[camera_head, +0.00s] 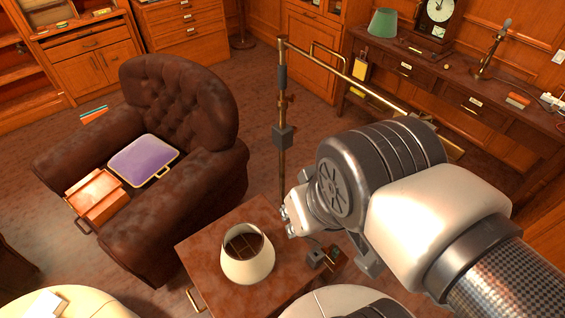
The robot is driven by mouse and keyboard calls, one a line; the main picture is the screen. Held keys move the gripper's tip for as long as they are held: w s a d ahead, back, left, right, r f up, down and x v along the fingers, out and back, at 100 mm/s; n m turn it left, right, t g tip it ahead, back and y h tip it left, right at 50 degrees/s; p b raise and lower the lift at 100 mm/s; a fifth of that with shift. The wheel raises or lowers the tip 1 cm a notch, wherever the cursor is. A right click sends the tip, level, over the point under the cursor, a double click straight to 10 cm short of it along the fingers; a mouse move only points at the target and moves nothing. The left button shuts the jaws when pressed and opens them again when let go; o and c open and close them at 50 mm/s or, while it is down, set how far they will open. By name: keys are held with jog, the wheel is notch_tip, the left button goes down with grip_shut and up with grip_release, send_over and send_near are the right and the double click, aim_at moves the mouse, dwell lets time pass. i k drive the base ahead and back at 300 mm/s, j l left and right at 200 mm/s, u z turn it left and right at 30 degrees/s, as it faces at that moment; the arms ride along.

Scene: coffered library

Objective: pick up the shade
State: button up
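A cream, open-topped shade (247,265) stands upright on the small brown side table (205,248) at lower middle, with a dark grid visible inside it. A green shade (383,22) also shows on the long desk at the back right. My arm reaches in from the lower right. Its metal wrist end (294,214) is up and to the right of the cream shade in the picture, apart from it.
A brass stand (282,110) with a horizontal bar rises behind the side table. The desk (440,85) bears a clock (437,12). Cream rounded surfaces fill the bottom edge.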

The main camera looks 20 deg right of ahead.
aim_at(384, 24)
jog(key=z, duration=1.3)
